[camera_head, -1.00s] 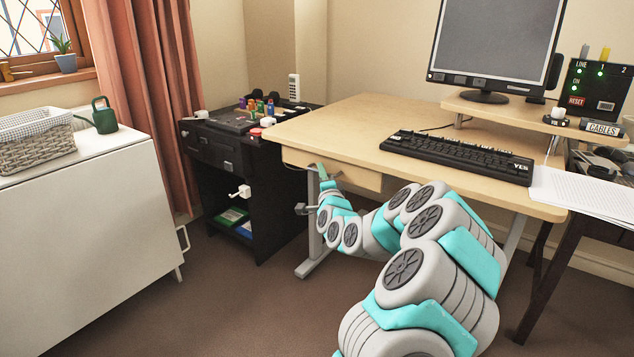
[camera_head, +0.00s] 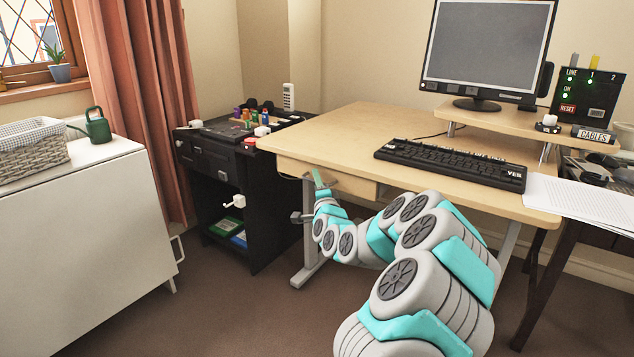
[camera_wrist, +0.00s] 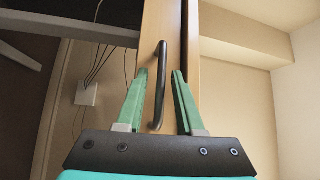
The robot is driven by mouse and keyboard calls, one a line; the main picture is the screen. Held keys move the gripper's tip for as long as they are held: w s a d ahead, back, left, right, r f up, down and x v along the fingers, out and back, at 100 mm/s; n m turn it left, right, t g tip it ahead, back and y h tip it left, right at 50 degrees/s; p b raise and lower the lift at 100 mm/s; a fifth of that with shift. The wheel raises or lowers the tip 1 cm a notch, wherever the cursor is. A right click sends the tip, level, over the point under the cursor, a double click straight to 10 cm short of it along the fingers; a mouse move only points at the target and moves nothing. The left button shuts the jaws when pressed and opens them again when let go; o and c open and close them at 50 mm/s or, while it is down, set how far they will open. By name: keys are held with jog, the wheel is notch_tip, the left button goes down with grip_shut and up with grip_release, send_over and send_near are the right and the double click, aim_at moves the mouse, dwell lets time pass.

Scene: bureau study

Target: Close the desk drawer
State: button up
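The desk drawer (camera_head: 358,189) is a light wood box front under the left part of the desk top (camera_head: 330,137). I cannot tell for sure how far it stands out. In the wrist view its wooden front (camera_wrist: 153,25) runs up the middle, with a black bar handle (camera_wrist: 160,85) on it. My gripper (camera_head: 320,180) is at the drawer front, and it also shows in the wrist view (camera_wrist: 159,75). Its two green fingers are apart, one on each side of the handle. I see no firm contact with it.
A black cabinet (camera_head: 215,190) stands left of the desk, with a white handle sticking out. A white cabinet (camera_head: 80,250) is at the far left. A keyboard (camera_head: 450,163) and monitor (camera_head: 488,50) are on the desk. A desk leg (camera_head: 308,240) stands near my arm. The floor at front left is clear.

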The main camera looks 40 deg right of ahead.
jog(key=shift+s+f, duration=0.1)
jog(key=r+b+v, duration=0.1)
jog(key=v, duration=0.6)
jog(key=shift+s+a+f, duration=0.2)
jog(key=shift+s+f, duration=0.1)
jog(key=shift+f, duration=0.15)
jog(key=w+a+f+n+g+y, duration=0.25)
jog(key=a+n+y, duration=0.45)
jog(key=a, duration=0.7)
jog(key=s+a+f+n+g+y+p, duration=0.1)
jog(key=s+a+f+n+g+y, duration=0.35)
jog(key=s+a, duration=0.75)
jog(key=s+a+n+g+h, duration=0.1)
jog(key=s+a+n+g, duration=0.1)
jog(key=s, duration=0.9)
jog(key=s+a+n+g+h, duration=0.1)
jog(key=s+a+n+g, duration=0.2)
jog(key=s+g, duration=0.3)
jog(key=s+a+r+n+g+h, duration=0.1)
jog(key=s+a+n+g, duration=0.2)
jog(key=s, duration=1.2)
jog(key=shift+s+n+g+p, duration=0.4)
jog(key=shift+n+g, duration=0.3)
jog(key=shift+n, duration=0.25)
